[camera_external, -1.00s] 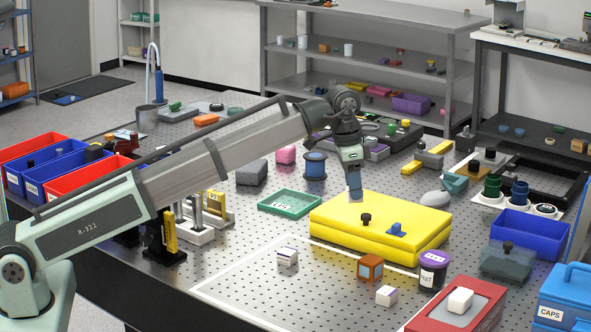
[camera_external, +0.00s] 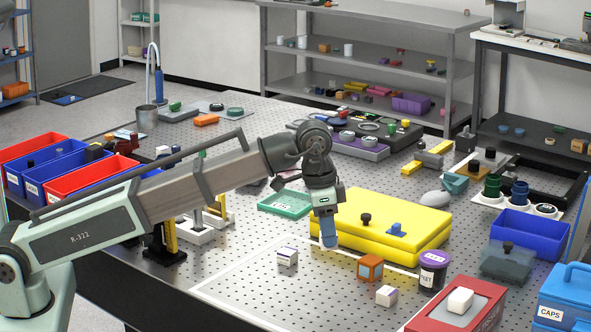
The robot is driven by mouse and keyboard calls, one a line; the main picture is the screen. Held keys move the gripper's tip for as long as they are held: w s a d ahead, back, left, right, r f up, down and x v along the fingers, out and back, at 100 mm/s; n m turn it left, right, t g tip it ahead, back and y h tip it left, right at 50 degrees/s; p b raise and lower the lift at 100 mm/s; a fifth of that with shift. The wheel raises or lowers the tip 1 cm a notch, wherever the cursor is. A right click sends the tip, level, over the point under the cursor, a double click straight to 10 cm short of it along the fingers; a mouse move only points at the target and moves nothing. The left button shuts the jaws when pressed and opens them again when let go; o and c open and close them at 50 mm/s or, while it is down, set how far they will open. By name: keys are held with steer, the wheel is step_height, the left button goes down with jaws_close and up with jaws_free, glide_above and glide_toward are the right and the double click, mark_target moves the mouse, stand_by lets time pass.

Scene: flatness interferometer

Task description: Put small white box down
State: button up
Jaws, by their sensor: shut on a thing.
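My gripper (camera_external: 328,238) points down at the front left edge of the yellow case, over the perforated table top. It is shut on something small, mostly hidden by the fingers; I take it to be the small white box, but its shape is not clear. Another small white box with dark markings (camera_external: 287,257) stands on the table, left of and nearer than my gripper. One more white box (camera_external: 386,296) stands nearer the front, and a plain white block (camera_external: 460,301) lies on the red box (camera_external: 480,290).
The yellow case (camera_external: 425,215) with knobs lies right behind my gripper. An orange box (camera_external: 369,267) and a dark jar with a purple lid (camera_external: 433,270) stand to the right. A green tray (camera_external: 285,204) lies behind left. The white-outlined front area (camera_external: 260,290) has free room.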

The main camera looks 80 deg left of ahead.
steer(key=shift+f+n, duration=0.15)
steer(key=shift+n, duration=0.25)
steer(key=shift+f, duration=4.85)
steer(key=o, duration=1)
steer(key=shift+f, duration=0.15)
steer(key=r, duration=0.4)
steer(key=s+r, duration=0.1)
steer(key=r, duration=0.7)
steer(key=shift+s+r, duration=0.1)
steer(key=shift+s, duration=0.3)
